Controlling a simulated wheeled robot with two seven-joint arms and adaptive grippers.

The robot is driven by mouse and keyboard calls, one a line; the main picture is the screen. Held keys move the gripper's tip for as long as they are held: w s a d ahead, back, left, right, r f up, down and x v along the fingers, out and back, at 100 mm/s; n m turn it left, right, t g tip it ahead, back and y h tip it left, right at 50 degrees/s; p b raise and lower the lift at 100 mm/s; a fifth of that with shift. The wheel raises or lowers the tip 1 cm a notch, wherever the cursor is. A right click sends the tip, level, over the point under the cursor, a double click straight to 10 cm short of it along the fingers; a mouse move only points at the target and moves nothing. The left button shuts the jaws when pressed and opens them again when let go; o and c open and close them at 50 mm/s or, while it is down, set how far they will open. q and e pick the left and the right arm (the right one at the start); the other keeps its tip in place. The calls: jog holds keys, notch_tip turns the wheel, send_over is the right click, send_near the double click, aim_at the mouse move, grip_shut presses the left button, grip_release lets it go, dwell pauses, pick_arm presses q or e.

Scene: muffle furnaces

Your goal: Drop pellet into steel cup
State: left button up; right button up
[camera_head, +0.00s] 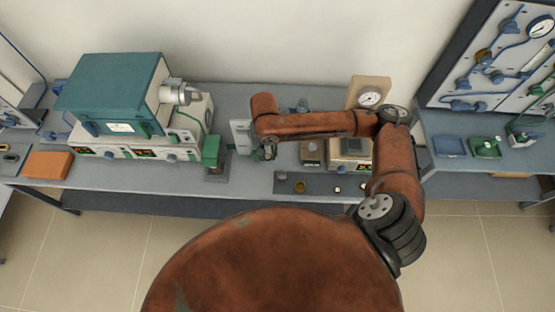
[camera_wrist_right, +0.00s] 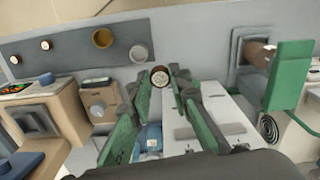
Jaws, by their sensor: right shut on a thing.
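My right gripper (camera_head: 268,154) hangs over the bench, just behind the left end of a dark strip tray (camera_head: 320,188). In the wrist view the right gripper (camera_wrist_right: 160,84) is shut on a small round pellet (camera_wrist_right: 160,76) with a dark rim and pale face, held at its fingertips. The steel cup (camera_wrist_right: 139,53) is a small grey round cup on the tray, just beyond the pellet in the wrist view. Next to it stands a brass-coloured cup (camera_wrist_right: 103,38), also seen in the head view (camera_head: 300,187). My left gripper is out of view.
Two small pale round pieces (camera_wrist_right: 45,45) (camera_wrist_right: 15,59) lie farther along the tray. A green press (camera_head: 212,152) stands left of the gripper, beside a teal furnace (camera_head: 115,88). A gauge (camera_head: 370,97) and small instruments stand to the right.

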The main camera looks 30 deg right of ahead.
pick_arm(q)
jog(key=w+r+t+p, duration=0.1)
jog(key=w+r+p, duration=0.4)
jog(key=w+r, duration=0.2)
pick_arm(e)
jog(key=d+f+m+b, duration=0.1)
jog(key=f+m+b, duration=0.1)
jog(key=f, duration=0.3)
jog(key=s+d+f+m+b, duration=0.1)
jog(key=d+f+m+b, duration=0.1)
jog(key=f, duration=0.3)
jog(key=d+f+m+b, duration=0.2)
jog(key=f, duration=0.3)
jog(key=shift+s+d, duration=0.2)
jog(key=shift+s, duration=0.05)
jog(key=shift+f, duration=0.1)
jog(key=shift+b, duration=0.35)
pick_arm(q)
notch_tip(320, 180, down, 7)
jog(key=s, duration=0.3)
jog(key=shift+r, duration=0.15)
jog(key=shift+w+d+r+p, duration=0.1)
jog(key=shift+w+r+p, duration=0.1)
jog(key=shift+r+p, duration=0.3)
pick_arm(e)
jog(key=shift+f, duration=0.45)
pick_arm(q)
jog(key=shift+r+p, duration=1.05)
pick_arm(e)
jog(key=shift+f, duration=0.4)
